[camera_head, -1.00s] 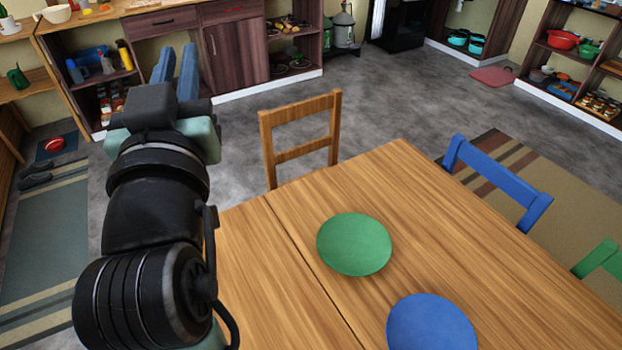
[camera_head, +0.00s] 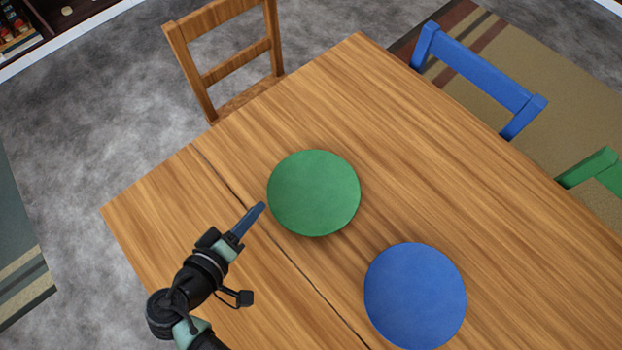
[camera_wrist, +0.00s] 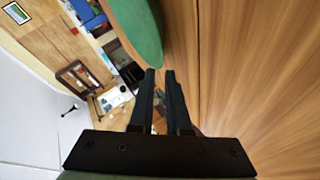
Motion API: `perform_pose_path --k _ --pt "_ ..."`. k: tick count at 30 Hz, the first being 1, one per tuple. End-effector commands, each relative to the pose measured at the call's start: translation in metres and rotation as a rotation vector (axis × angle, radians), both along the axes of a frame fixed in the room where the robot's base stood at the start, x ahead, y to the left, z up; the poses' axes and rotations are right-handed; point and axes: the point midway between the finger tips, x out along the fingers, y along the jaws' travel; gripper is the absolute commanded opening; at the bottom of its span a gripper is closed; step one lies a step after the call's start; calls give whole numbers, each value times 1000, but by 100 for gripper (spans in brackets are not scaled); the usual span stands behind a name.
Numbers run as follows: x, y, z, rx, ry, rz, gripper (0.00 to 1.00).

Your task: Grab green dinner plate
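The green dinner plate (camera_head: 313,193) lies on the wooden table (camera_head: 390,130), near the seam that runs across the top. In the wrist view the green plate (camera_wrist: 137,22) shows at the top, partly cut off by the frame edge, just beyond the fingers. My gripper (camera_head: 259,208) is at the plate's left edge in the head view, with its fingers pointing toward it. The wrist view shows the gripper (camera_wrist: 160,74) with its two fingers apart and nothing between them. I cannot tell whether a fingertip touches the plate.
A blue plate (camera_head: 415,296) lies on the table, to the lower right of the green one. A wooden chair (camera_head: 232,62), a blue chair (camera_head: 475,72) and a green chair (camera_head: 592,172) stand around the table. The table's right part is clear.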

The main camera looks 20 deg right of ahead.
Motion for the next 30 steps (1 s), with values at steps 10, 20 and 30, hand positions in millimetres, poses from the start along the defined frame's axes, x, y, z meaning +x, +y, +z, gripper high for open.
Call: perform_pose_path --k 10,20,30 --pt "18 -25 -15 1 3 -3 15" --pt "37 -47 -30 2 0 0 15" --pt "37 -46 -30 3 1 1 0"
